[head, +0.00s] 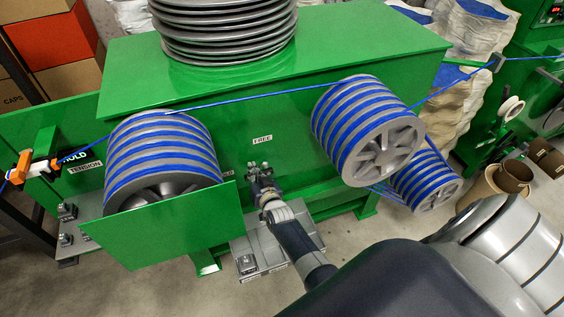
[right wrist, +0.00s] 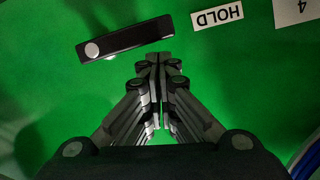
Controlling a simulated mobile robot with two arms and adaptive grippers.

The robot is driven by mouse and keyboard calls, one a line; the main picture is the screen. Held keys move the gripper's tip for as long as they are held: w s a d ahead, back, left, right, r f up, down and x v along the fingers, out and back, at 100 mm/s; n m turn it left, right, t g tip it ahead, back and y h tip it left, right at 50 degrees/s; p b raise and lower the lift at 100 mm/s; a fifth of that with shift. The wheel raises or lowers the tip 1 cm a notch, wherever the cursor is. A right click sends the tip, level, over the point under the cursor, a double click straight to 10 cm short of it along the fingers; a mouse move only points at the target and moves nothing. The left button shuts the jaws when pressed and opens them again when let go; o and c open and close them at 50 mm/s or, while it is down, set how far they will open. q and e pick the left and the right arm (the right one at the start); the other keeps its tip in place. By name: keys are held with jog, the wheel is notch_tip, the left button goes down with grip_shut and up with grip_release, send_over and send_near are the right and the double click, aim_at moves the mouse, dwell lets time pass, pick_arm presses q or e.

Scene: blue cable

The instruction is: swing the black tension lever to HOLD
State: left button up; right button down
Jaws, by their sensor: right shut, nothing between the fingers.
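The black tension lever (right wrist: 140,38) shows in the right wrist view as a flat bar on the green panel. A silver disc sits at its left end, and its right end points at the white HOLD label (right wrist: 217,14), with a small green gap between. My right gripper (right wrist: 158,58) is shut and empty, its fingertips just below the middle of the lever; I cannot tell if they touch it. In the head view my right gripper (head: 260,170) is at the green panel under the FREE label (head: 262,139). The lever is not clear there. My left gripper is not in view.
Grey drums wound with blue cable stand left (head: 163,150) and right (head: 368,130) of my right gripper. A green guard plate (head: 170,230) stands in front of the left drum. A grey box (head: 262,255) is below my arm. Blue cable runs across above.

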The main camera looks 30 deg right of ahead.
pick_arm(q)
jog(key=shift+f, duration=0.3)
pick_arm(e)
jog(key=shift+a+f, duration=0.25)
jog(key=shift+f, duration=0.1)
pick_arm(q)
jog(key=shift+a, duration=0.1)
pick_arm(e)
jog(key=shift+w, duration=0.1)
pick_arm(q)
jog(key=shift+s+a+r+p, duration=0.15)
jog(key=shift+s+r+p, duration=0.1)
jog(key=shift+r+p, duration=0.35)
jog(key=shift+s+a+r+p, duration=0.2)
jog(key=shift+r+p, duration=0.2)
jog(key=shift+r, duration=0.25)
pick_arm(e)
jog(key=s+a+r, duration=0.2)
jog(key=s+r, duration=0.4)
jog(key=s, duration=0.3)
jog(key=shift+s+a+r, duration=0.15)
jog(key=shift+s+a, duration=0.05)
jog(key=shift+s, duration=0.05)
